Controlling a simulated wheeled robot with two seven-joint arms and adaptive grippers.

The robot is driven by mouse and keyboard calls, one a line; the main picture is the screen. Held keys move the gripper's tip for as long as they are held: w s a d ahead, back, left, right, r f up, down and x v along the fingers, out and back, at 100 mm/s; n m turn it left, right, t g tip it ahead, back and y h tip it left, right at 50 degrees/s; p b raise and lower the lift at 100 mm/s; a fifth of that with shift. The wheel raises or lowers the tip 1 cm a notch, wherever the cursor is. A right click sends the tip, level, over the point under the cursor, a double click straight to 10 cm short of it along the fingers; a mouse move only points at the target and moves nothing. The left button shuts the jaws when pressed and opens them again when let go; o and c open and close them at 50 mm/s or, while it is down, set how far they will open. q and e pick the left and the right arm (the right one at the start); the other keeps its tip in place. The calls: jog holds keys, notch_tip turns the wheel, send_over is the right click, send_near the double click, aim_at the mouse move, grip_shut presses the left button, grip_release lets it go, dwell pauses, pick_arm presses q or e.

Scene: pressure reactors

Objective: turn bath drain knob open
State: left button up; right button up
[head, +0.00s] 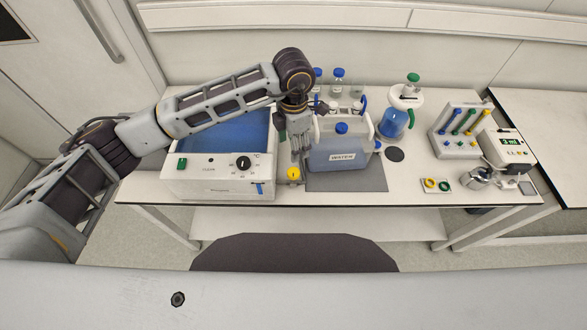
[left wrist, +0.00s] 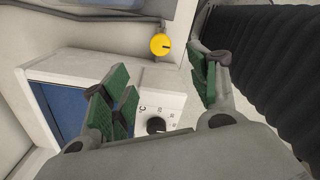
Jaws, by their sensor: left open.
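The water bath (head: 222,186) is a white box with blue water, at the left of the bench. Its front panel has a green switch, a black dial (head: 243,163) and a small blue lever (head: 260,188) at the lower right. A round yellow knob (head: 293,173) with a dark mark is just right of the bath. In the left wrist view, the yellow knob (left wrist: 160,46) lies beyond the fingertips. My left gripper (head: 298,152) points down, open and empty, above and behind the yellow knob. Its green-padded fingers (left wrist: 160,85) are spread apart, with the dial (left wrist: 155,125) also in that view.
A water container (head: 340,156) stands on a grey mat (head: 360,178) close right of my left gripper. The bench front edge is near the yellow knob.

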aim_at(293, 172)
pick_arm(q)
notch_tip(293, 172, down, 14)
jog(key=shift+r+p, duration=0.2)
jog(key=shift+p, duration=0.95)
jog(key=c, duration=1)
